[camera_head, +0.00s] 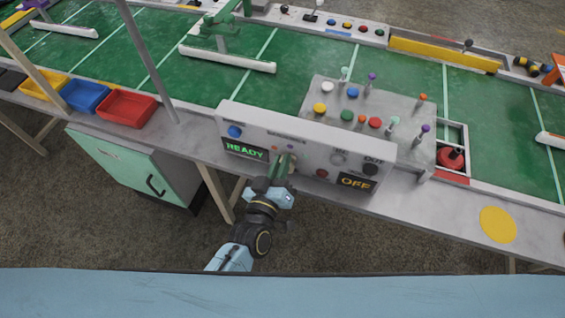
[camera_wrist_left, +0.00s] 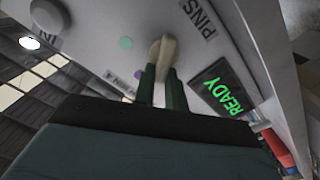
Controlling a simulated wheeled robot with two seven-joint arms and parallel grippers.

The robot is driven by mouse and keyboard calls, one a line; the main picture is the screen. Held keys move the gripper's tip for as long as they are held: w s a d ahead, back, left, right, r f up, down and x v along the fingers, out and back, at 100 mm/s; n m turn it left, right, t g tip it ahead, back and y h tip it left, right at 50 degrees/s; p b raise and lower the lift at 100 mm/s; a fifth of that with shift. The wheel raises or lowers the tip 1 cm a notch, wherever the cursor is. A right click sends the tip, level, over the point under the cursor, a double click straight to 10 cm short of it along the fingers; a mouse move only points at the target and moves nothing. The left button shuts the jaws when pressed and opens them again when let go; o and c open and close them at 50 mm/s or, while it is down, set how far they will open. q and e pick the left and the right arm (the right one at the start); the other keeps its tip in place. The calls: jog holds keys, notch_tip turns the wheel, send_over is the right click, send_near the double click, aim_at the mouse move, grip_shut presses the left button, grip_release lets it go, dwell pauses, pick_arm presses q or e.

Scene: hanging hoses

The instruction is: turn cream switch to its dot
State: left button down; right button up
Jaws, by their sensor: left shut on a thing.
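The cream switch (camera_wrist_left: 163,47) is on the pale front panel (camera_head: 229,115) of a control box. In the left wrist view its long handle stands nearly upright in the picture. My left gripper (camera_head: 286,162) reaches up to the panel from below, and its two green fingers (camera_wrist_left: 162,88) are shut on the switch. In the left wrist view a teal dot (camera_wrist_left: 126,43) and a purple dot (camera_wrist_left: 138,75) lie to the left of the switch. I cannot make out a cream dot. In the head view the gripper largely hides the switch. My right gripper is not in view.
A green READY display (camera_head: 244,150) is left of the gripper and an orange OFF display (camera_head: 356,183) is right of it. A blue button (camera_head: 235,131) and a black knob (camera_head: 370,168) are also on the panel. Colored knobs (camera_head: 347,115) stand behind.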

pick_arm(q)
jog(key=n, duration=0.3)
jog(key=n+b, duration=0.1)
jog(key=n, duration=0.1)
jog(key=shift+w+a+f, duration=0.1)
jog(key=shift+a+f, duration=0.25)
jog(key=shift+f, duration=0.05)
jog(key=shift+n, duration=0.4)
jog(key=c, duration=1.4)
grip_release()
jog(key=shift+c, duration=0.2)
jog(key=v, duration=1.3)
jog(key=shift+s+p, duration=0.2)
jog(key=shift+p, duration=0.2)
